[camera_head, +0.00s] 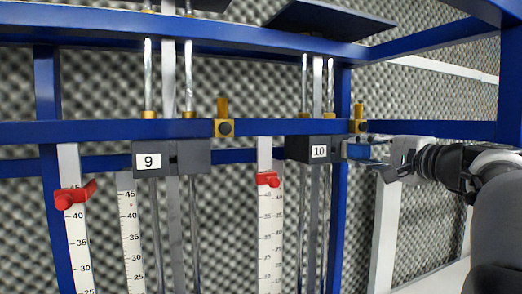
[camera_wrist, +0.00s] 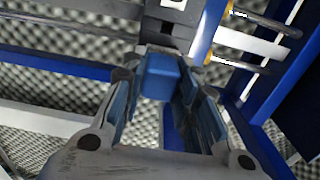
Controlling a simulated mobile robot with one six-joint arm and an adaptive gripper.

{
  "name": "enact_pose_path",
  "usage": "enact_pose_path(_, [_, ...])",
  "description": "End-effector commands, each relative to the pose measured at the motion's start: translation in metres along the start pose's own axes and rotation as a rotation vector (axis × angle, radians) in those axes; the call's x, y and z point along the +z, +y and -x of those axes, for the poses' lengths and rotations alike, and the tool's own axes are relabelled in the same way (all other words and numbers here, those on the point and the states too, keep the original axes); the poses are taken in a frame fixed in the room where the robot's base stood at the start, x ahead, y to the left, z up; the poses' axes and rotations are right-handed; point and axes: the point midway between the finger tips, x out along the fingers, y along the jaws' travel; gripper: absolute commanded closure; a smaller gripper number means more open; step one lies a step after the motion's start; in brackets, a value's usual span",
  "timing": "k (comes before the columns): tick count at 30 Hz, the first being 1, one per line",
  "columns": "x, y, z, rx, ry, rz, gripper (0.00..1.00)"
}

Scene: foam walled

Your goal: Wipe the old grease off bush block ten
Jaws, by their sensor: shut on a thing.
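Bush block ten (camera_head: 296,150) is a dark grey block with a white "10" label, on two vertical rods below the blue beam. My gripper (camera_head: 368,152) reaches in from the right, shut on a blue pad (camera_head: 357,152), at the block's right side. In the wrist view my gripper (camera_wrist: 163,95) has the blue pad (camera_wrist: 158,78) between its fingers. The dark block (camera_wrist: 165,36) lies just beyond the pad; I cannot tell whether they touch. No grease can be made out on the faces I see.
Block nine (camera_head: 184,157) hangs to the left. Brass fittings (camera_head: 224,128) sit on the blue beam (camera_head: 90,132). Rulers with red pointers (camera_head: 268,179) stand beside the rods. A blue upright (camera_head: 338,220) stands just right of block ten. Grey foam covers the wall behind.

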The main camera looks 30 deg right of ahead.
Motion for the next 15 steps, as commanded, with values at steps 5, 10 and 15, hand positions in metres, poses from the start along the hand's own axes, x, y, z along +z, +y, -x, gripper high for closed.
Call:
enact_pose_path(5, [-0.007,-0.001,0.000,0.000,0.000,0.000,0.91])
enact_pose_path(10, [-0.023,-0.001,-0.001,0.000,0.002,-0.001,0.91])
enact_pose_path(15, [-0.031,-0.001,-0.002,-0.001,0.000,0.001,0.91])
